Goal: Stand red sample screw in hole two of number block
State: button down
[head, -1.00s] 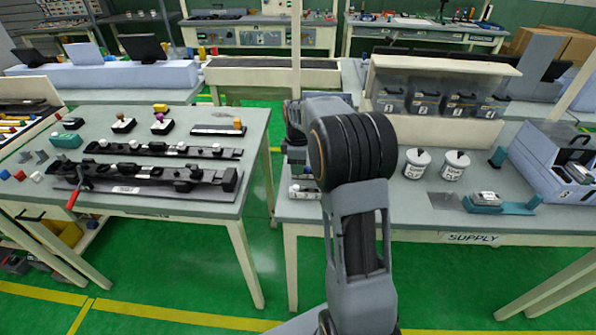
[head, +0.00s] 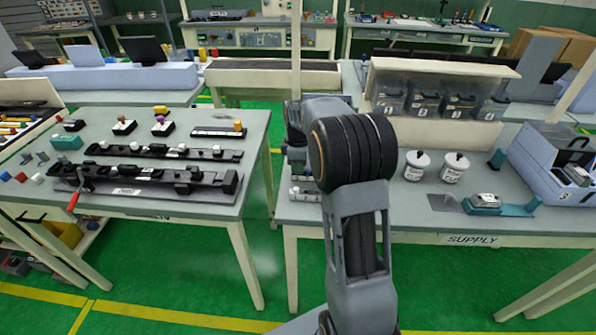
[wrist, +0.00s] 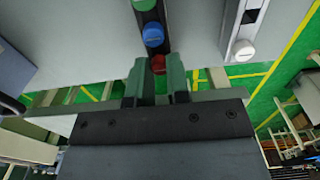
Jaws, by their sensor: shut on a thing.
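My gripper (wrist: 157,78) shows in the wrist view with its two green fingers shut on the red sample screw (wrist: 158,64). The red head shows between the fingertips; its lower part is hidden. It is in line with a dark strip that carries a blue screw (wrist: 153,35) and a green screw (wrist: 144,5). I cannot tell whether the red screw still touches that strip. In the head view my arm hides the gripper and the red screw. I cannot make out the number block or its hole two in either view.
A white round head (wrist: 244,49) sits on a pale-edged rail at right in the wrist view. In the head view, two white jars (head: 453,167) and a teal fixture (head: 500,204) stand on the supply table. A left table (head: 215,215) holds dark rails; green floor separates the tables.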

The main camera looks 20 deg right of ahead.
jog(key=shift+r+p, duration=1.75)
jog(key=shift+r, duration=0.5)
